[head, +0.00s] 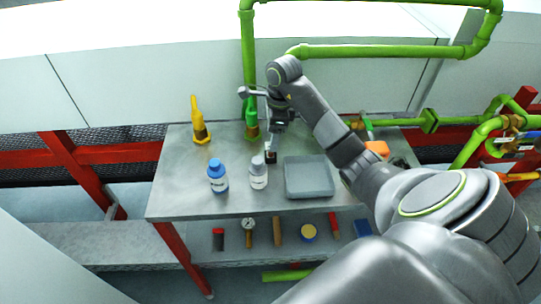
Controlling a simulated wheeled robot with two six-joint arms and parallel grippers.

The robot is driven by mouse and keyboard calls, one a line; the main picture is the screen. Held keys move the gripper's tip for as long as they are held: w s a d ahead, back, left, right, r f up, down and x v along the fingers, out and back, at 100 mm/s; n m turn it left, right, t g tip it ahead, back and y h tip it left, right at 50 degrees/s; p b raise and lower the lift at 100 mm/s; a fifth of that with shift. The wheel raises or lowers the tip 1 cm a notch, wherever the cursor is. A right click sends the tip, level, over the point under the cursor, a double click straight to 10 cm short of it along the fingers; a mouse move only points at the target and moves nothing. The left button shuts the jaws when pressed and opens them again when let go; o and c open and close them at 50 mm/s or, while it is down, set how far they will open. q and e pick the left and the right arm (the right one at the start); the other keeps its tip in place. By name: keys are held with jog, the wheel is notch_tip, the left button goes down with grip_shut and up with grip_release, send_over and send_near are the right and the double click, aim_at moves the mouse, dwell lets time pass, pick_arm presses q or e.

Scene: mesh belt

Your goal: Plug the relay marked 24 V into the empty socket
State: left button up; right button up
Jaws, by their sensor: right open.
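My right gripper (277,127) is open above the grey metal table, reaching in from the right. Just below it stands a small dark block (270,156) with a light part above it. I cannot tell whether this block is a relay or a socket, or whether the gripper touches it. No 24 V marking and no empty socket can be made out at this size. The right arm covers part of the table's right side. My left gripper is not in view.
Several small items lie on the lower shelf (120,240). Green pipes (380,52) run behind.

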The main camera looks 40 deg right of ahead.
jog(key=f+b, duration=0.2)
jog(key=f, duration=0.1)
jog(key=f+b, duration=0.1)
jog(key=shift+w+f+b, duration=0.25)
jog(key=shift+w+b, duration=0.1)
jog(key=shift+w, duration=0.05)
jog(key=c, duration=1.2)
jog(key=shift+o, duration=0.2)
jog(key=shift+r, duration=0.1)
notch_tip(320, 180, up, 7)
jog(key=p, duration=0.7)
jog(key=shift+r, duration=0.25)
